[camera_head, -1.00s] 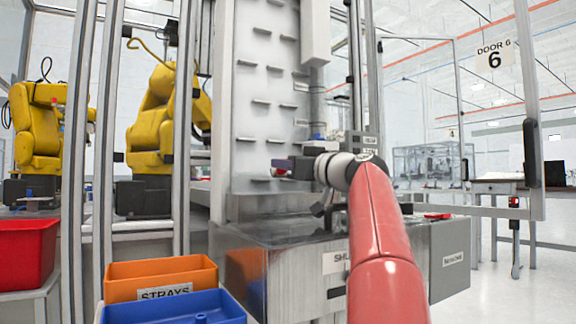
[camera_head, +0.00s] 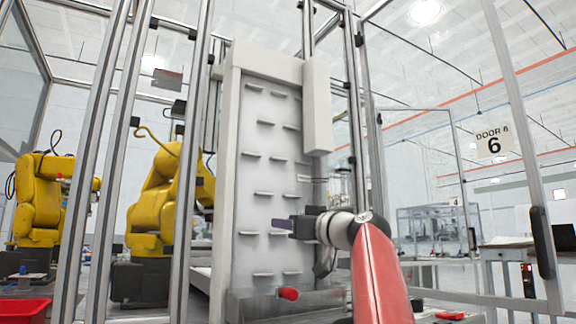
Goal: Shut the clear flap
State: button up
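I cannot clearly make out the clear flap; faint glassy edges show around the base of the tall white panel (camera_head: 268,150), which has several small ledges. A red knob (camera_head: 288,293) sticks out low in front of the panel. My gripper (camera_head: 284,223) is at the end of my red arm, pointing left, in front of the panel's lower right part. It is above the red knob and apart from it in the picture. Its dark, purplish fingers show side-on, so their gap is hidden. Nothing is visibly held.
Metal posts (camera_head: 190,170) stand left of the panel, with yellow robot arms (camera_head: 160,200) behind them. A white box column (camera_head: 317,105) runs down the panel's right side. A red bin (camera_head: 25,311) shows lower left.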

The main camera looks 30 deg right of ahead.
notch_tip(320, 180, up, 11)
jog(key=p, duration=0.8)
jog(key=shift+f+p, duration=0.2)
jog(key=shift+p, duration=0.1)
